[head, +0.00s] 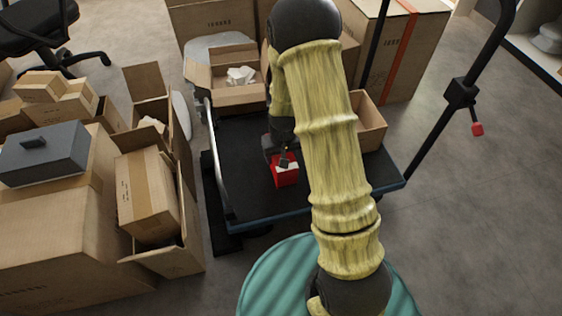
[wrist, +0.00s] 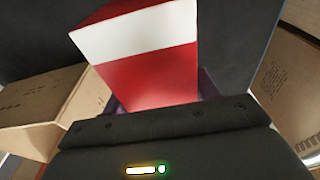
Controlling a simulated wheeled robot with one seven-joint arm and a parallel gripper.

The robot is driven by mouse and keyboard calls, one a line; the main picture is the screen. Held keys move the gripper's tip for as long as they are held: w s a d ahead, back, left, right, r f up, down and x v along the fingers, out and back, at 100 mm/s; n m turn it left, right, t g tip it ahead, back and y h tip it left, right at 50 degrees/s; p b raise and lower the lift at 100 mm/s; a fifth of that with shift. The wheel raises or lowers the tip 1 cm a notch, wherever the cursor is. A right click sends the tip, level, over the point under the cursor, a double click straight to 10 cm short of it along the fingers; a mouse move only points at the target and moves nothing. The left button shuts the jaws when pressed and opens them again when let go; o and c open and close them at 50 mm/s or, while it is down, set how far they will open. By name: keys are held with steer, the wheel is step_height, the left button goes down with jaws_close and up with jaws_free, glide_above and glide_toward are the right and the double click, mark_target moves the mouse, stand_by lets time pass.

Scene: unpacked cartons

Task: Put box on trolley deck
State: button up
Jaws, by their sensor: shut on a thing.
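A small red box (head: 287,178) with a white patch is at my gripper (head: 284,161), over the middle of the black trolley deck (head: 241,165). In the wrist view the red box (wrist: 146,75) shows a white band and sits between the jaws, which are shut on it. My yellow-sleeved arm hides part of the deck's right side.
An open carton with white paper (head: 238,89) stands at the deck's back left, and another open carton (head: 370,122) at its right. Open cartons and a grey case (head: 45,155) crowd the left. The deck around the red box is bare. The trolley handle (head: 440,125) rises at right.

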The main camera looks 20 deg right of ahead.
step_height(320, 180, down, 3)
steer(key=shift+f+b, duration=0.2)
steer(key=shift+b, duration=0.7)
steer(key=shift+r, duration=0.1)
steer(key=o, duration=1.3)
steer(key=r+p, duration=0.2)
steer(key=r, duration=0.2)
steer(key=s+r+p, duration=0.1)
steer(key=r+p, duration=0.1)
steer(key=r, duration=0.2)
steer(key=r+p, duration=0.3)
steer(key=r, duration=0.1)
steer(key=shift+s, duration=0.4)
steer(key=shift+f, duration=0.1)
